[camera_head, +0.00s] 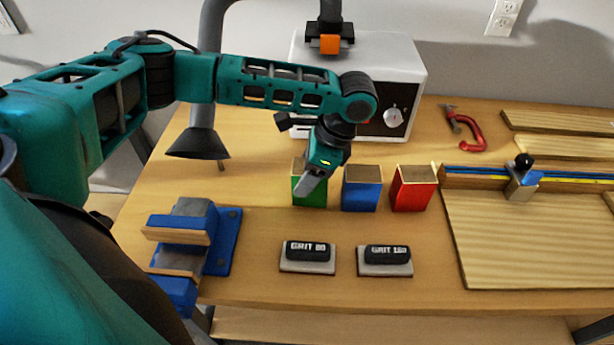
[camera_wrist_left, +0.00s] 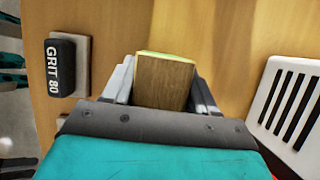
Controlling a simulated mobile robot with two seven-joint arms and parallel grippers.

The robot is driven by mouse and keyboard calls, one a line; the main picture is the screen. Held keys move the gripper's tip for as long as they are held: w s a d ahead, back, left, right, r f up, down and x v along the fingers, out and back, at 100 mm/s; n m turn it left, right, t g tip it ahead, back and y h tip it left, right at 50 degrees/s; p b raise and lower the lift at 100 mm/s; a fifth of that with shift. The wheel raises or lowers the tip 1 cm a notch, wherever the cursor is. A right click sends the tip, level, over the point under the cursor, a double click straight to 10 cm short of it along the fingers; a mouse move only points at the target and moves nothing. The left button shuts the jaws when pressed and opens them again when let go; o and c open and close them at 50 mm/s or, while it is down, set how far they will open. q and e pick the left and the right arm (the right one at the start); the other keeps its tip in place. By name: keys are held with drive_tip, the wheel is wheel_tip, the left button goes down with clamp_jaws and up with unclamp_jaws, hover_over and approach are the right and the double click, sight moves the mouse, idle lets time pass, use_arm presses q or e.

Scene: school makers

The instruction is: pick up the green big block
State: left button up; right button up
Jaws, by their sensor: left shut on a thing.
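The green big block (camera_head: 309,191) stands upright on the wooden workbench, leftmost of a row of three blocks. My left gripper (camera_head: 309,182) reaches down onto it from above and hides part of its front and top. In the left wrist view, the block (camera_wrist_left: 164,80) shows a bare wood face with a thin green edge. It sits between the two fingers of my left gripper (camera_wrist_left: 160,85), which is shut on it. Whether the block is lifted off the bench cannot be told. My right gripper is not in view.
A blue block (camera_head: 362,192) stands close to the right, then a red block (camera_head: 413,191). Two sanding blocks (camera_head: 308,257) (camera_head: 385,261) lie in front. A blue vise (camera_head: 222,240) is at left. A white machine (camera_head: 385,75) stands behind, and a red clamp (camera_head: 472,135) lies at back right.

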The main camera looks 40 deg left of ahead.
use_arm(q)
wheel_tip(320, 180, up, 18)
drive_tip(key=p, duration=0.3)
drive_tip(key=shift+r, duration=0.25)
